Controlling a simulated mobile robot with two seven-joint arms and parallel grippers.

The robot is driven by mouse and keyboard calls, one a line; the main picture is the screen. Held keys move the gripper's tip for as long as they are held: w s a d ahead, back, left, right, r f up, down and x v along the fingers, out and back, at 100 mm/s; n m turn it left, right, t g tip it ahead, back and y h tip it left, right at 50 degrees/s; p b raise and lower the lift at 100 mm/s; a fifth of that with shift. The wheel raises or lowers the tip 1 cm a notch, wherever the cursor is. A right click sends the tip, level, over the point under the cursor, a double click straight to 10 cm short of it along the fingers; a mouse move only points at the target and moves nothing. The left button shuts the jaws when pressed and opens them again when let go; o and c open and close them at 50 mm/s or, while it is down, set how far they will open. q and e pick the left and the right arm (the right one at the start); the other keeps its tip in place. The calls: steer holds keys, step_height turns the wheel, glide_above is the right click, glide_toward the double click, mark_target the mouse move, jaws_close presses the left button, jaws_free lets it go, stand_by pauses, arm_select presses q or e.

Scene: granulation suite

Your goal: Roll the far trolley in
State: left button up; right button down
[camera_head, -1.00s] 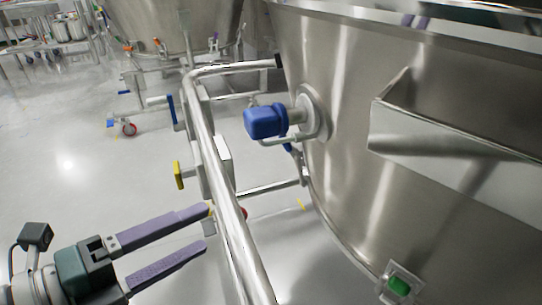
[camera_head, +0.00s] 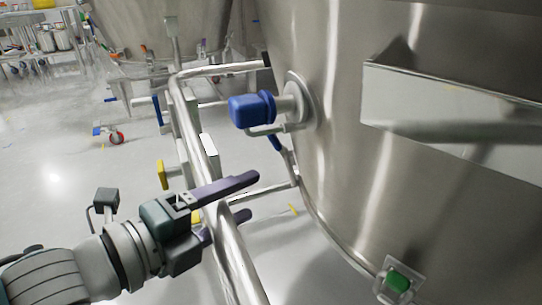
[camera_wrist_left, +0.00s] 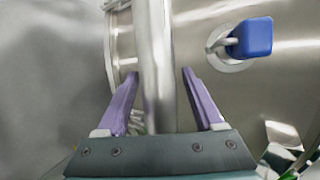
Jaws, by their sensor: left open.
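A large steel vessel (camera_head: 345,150) on a tubular frame fills the right of the head view. Its steel push rail (camera_head: 212,165) runs from the back toward the lower middle. My left gripper (camera_head: 250,200) is open, with its purple fingers on either side of the rail. In the left wrist view the rail (camera_wrist_left: 157,70) stands between the two open fingers (camera_wrist_left: 158,95), with a gap to each. A second steel vessel (camera_head: 160,25) on a wheeled frame stands farther back; I cannot tell which one is the far trolley. My right gripper is out of view.
A blue-handled valve (camera_head: 252,109) sticks out from the near vessel above the rail, and it also shows in the left wrist view (camera_wrist_left: 250,38). A shelf rack (camera_head: 30,45) is at the back left. The floor (camera_head: 55,170) at left is clear.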

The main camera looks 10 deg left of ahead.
arm_select(q)
jaws_close()
stand_by(0.4)
stand_by(0.9)
